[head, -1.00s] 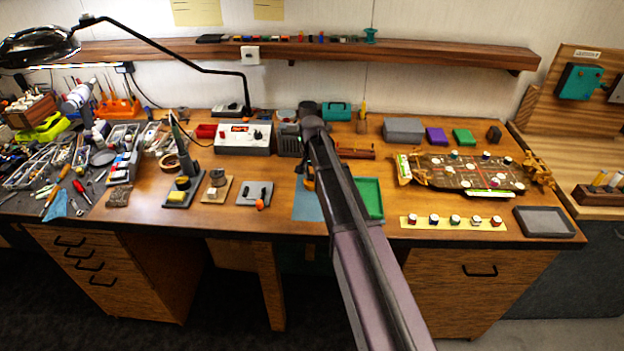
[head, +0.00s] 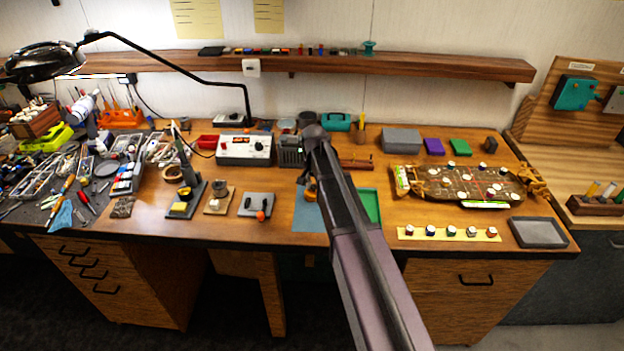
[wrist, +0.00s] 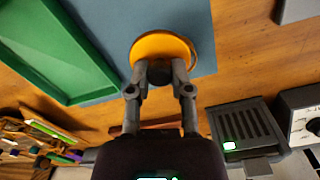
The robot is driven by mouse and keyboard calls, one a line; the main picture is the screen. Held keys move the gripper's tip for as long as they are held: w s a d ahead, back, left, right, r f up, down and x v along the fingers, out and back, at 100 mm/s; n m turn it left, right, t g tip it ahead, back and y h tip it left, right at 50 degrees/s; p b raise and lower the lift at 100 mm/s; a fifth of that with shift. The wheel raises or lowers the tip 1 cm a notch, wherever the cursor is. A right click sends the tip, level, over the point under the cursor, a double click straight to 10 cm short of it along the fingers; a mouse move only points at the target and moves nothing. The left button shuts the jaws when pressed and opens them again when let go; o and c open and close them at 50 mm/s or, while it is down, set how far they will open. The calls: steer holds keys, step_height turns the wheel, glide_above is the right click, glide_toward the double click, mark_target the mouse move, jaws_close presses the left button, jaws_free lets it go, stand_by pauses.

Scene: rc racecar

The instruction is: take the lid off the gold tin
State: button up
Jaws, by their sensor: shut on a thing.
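My gripper (wrist: 160,76) is shut on this knob, one finger on each side. A thin darker rim (wrist: 194,50) shows past the lid's right edge. I cannot tell whether the lid is lifted clear of the tin.
A grey vented box (wrist: 246,128) and a power unit (head: 244,149) stand behind. A row of small pots on a yellow strip (head: 449,233) is to the right. Bare wood lies left of the mat.

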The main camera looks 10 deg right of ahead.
steer(key=s, duration=0.8)
steer(key=s+r+p, duration=0.1)
steer(key=s, duration=0.3)
steer(key=shift+s, duration=0.2)
